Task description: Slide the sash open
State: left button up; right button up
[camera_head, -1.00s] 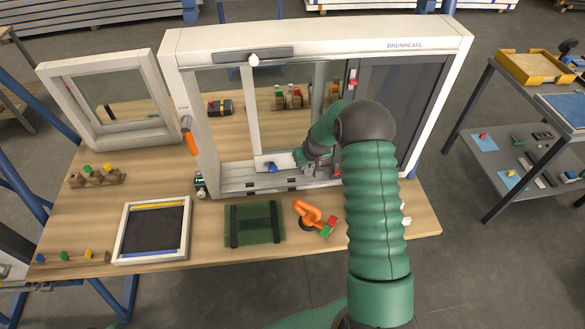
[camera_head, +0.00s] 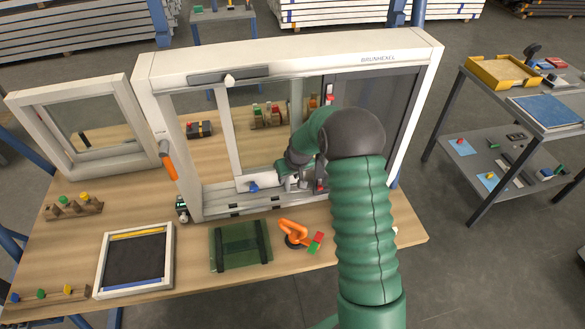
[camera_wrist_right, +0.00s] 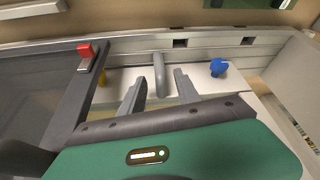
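The sash (camera_head: 228,130) is a white-framed glass pane inside the large white window frame (camera_head: 165,72). Its left stile stands well right of the frame's left side. A dark grey panel (camera_head: 385,105) fills the frame's right part. My right gripper (camera_head: 289,184) is at the sash's bottom rail, right of a blue knob (camera_head: 254,187). In the right wrist view, its two fingers (camera_wrist_right: 158,92) are apart, one on each side of a grey upright handle (camera_wrist_right: 158,72). I see gaps beside the handle. The blue knob (camera_wrist_right: 218,67) is right of it. My left gripper is out of view.
An orange-handled tool (camera_head: 168,160) is at the frame's left side. A green case (camera_head: 240,245), an orange clamp-like tool (camera_head: 293,230) and a black tray (camera_head: 135,260) lie in front. A smaller window frame (camera_head: 85,120) stands left. Red latches (camera_wrist_right: 86,50) mark the dark panel's edge.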

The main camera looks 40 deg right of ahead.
jog(key=v, duration=1.1)
jog(key=shift+a+r+b, duration=0.15)
jog(key=shift+r+b, duration=0.15)
jog(key=shift+b, duration=0.15)
jog(key=shift+s, duration=0.1)
